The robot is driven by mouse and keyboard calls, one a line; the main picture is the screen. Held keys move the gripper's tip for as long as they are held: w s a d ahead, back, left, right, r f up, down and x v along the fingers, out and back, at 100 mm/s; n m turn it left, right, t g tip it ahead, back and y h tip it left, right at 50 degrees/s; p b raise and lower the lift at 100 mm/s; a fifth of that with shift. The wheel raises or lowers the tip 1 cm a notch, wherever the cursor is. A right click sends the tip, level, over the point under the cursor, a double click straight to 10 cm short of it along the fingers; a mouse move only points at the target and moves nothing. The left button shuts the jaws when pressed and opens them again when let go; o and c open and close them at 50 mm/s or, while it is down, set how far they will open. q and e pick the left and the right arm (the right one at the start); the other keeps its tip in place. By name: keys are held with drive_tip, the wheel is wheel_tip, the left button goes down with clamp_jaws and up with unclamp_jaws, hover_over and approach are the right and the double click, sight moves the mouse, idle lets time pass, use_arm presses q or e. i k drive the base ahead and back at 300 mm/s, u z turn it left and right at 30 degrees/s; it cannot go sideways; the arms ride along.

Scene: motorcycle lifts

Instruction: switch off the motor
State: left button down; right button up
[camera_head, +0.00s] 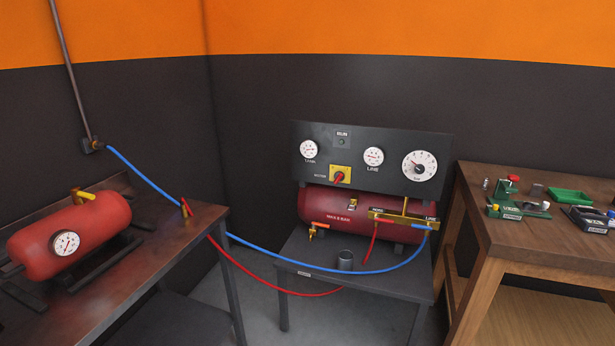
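A black control panel (376,185) stands above a red tank (330,206) on a dark table in the middle of the head view. On the panel is a motor switch (340,175), a red rotary handle on a yellow plate. The handle looks tilted; I cannot read its marked position. A small round lamp (342,142) under the RUN label looks dark. Neither of my grippers is in view.
A second red tank (75,232) with a gauge lies on the left table (150,262). Blue (262,248) and red (262,281) hoses hang across the gap between the tables. A wooden bench (520,232) holds small parts at right.

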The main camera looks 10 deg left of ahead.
sight(340, 176)
drive_tip(key=i, duration=0.8)
drive_tip(key=z, duration=0.65)
drive_tip(key=i, duration=0.45)
drive_tip(key=z, duration=0.3)
